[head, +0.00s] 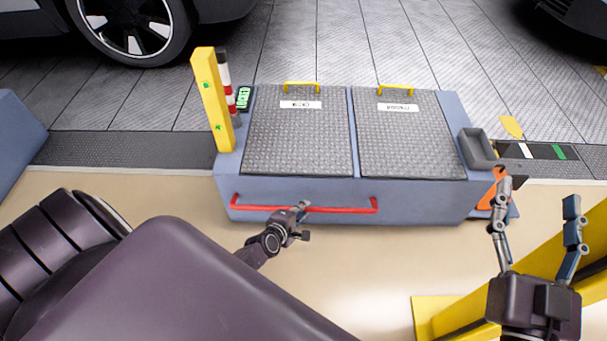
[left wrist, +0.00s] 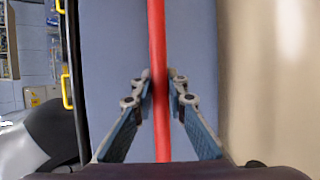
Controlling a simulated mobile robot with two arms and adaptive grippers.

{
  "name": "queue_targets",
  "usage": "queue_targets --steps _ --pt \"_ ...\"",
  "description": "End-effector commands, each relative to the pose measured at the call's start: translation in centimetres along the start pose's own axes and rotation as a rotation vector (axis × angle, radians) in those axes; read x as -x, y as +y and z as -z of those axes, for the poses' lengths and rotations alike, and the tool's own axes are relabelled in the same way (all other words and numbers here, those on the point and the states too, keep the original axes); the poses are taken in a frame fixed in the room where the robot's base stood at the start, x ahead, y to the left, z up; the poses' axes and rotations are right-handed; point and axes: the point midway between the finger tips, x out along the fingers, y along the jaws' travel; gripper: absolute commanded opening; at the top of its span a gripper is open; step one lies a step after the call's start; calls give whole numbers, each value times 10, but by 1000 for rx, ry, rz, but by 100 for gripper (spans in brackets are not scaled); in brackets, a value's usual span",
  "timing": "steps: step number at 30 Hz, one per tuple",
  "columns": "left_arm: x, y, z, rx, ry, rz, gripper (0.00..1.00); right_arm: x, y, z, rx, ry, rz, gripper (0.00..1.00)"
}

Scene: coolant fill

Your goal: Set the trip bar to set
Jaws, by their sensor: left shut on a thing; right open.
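The red trip bar (head: 345,209) runs level along the front face of a blue-grey cabinet (head: 420,200). In the left wrist view the red bar (left wrist: 157,40) passes between the two fingers of the left gripper (left wrist: 160,80). My right gripper (head: 538,190) is open and empty, in front of the cabinet's right end and apart from it. I cannot read any set marking by the bar.
Two grey tread-plate lids with yellow handles (head: 301,86) cover the cabinet top. A yellow post (head: 212,100) stands at its left end. A grey tray (head: 478,147) and an orange item (head: 488,198) are at the right. A yellow frame (head: 450,315) stands near my right arm.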

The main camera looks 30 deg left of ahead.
Motion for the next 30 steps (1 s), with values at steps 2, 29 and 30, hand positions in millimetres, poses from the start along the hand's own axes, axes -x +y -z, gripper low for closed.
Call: queue_targets --steps 2,29,30 --pt "0 1 0 2 0 0 0 0 0 -2 0 -11 -1 64" --pt "2 0 -1 2 -1 1 32 0 0 -3 0 -13 0 64" --pt "3 0 -1 3 -2 1 32 0 0 -3 0 -14 0 64"
